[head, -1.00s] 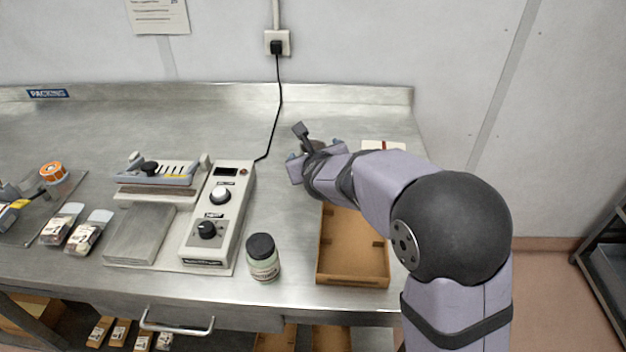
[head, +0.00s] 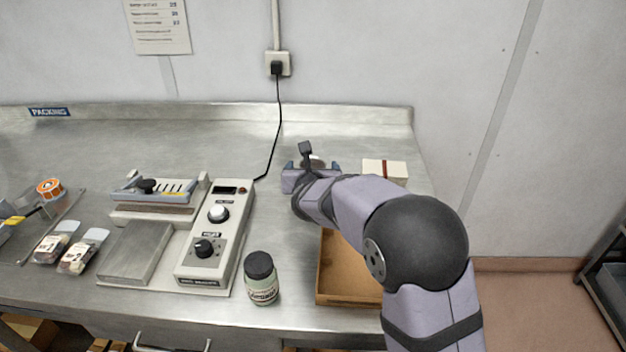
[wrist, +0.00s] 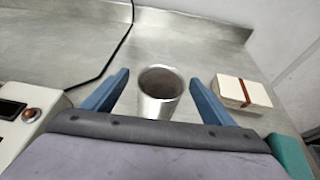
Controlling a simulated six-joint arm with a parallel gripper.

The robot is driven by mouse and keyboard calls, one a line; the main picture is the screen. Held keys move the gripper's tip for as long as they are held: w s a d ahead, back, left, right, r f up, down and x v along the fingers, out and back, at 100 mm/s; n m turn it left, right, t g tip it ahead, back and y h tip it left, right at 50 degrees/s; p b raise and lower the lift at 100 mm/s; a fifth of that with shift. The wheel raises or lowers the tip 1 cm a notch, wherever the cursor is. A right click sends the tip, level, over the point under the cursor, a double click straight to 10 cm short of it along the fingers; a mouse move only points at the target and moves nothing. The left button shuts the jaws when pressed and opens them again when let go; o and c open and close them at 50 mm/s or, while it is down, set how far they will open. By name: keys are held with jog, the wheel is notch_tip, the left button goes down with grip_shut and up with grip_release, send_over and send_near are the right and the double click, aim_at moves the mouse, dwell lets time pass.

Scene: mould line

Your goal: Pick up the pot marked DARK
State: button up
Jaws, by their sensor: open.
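A metal pot (wrist: 160,104) with dark brown contents stands upright on the steel bench in the wrist view. No marking on it can be read. My gripper (wrist: 159,78) is open, with one blue finger on each side of the pot and visible gaps between. In the head view the pot is mostly hidden behind my gripper (head: 312,166), near the back of the bench. A jar (head: 262,287) with a black lid and pale label stands at the front; its lettering is too blurred to read.
A banded white stack (head: 384,171) lies right of the pot, also in the wrist view (wrist: 243,92). A control unit (head: 216,240) with knobs stands left, its black cable running to the wall. A brown tray (head: 335,297) lies under my arm. Bench behind the pot is clear.

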aim_at(313, 165)
jog(key=shift+p+x, duration=1.05)
jog(key=shift+x, duration=1.5)
jog(key=shift+d+f, duration=0.1)
jog(key=shift+f, duration=0.1)
jog(key=c, duration=1.2)
